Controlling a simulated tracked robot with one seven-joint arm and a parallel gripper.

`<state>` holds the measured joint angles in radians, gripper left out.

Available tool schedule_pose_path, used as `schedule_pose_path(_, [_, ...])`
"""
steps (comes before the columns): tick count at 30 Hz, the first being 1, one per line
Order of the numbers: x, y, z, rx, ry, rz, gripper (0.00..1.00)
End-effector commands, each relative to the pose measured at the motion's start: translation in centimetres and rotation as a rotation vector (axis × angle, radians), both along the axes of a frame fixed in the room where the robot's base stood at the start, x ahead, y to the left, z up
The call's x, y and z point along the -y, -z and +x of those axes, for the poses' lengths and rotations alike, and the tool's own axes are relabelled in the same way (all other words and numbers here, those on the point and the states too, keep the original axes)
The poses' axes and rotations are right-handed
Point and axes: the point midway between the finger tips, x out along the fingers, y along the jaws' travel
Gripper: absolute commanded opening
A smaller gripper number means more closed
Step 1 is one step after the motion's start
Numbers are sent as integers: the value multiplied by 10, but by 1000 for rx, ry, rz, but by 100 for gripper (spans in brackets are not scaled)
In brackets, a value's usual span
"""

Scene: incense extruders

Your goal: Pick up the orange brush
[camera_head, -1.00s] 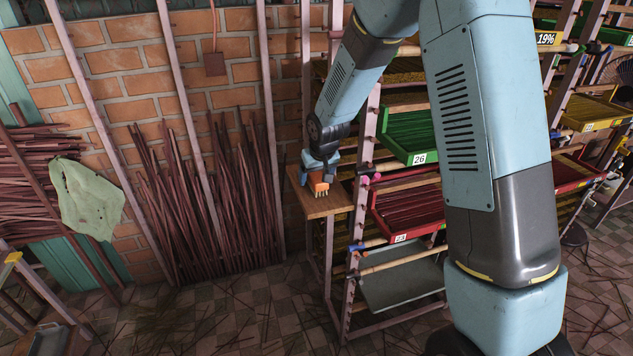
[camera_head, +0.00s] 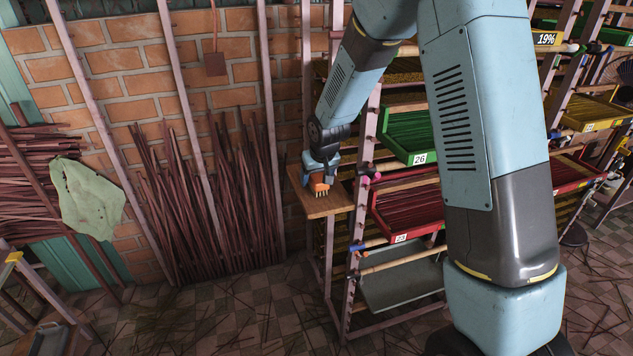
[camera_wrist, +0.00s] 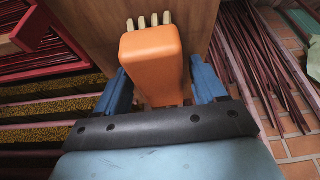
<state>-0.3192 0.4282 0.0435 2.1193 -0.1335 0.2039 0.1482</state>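The orange brush (camera_head: 319,185) is on a small wooden shelf (camera_head: 335,202) in the head view, its pale bristles toward the camera. In the wrist view the brush (camera_wrist: 153,58) fills the middle as an orange block, with several pale bristle tufts beyond its far end. My gripper (camera_head: 321,178) is down at the brush. In the wrist view the blue fingers of my gripper (camera_wrist: 160,85) stand apart, one on each side of the brush. They are very close to its sides; whether they touch it is hard to tell. The lower part of the brush is hidden.
A rack with a green tray (camera_head: 410,140) and a red tray (camera_head: 408,215) stands right of the shelf. Bundles of dark red sticks (camera_head: 200,200) lean against the brick wall on the left. The shelf in front of the bristles is bare.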

Motion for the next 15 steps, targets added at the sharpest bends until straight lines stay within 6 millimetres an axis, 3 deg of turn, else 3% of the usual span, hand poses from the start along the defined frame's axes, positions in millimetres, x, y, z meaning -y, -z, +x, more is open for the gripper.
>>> schedule_pose_path(2, [0, 0, 0, 0, 0, 0, 62])
schedule_pose_path(15, [0, 0, 0, 0, 0, 0, 20])
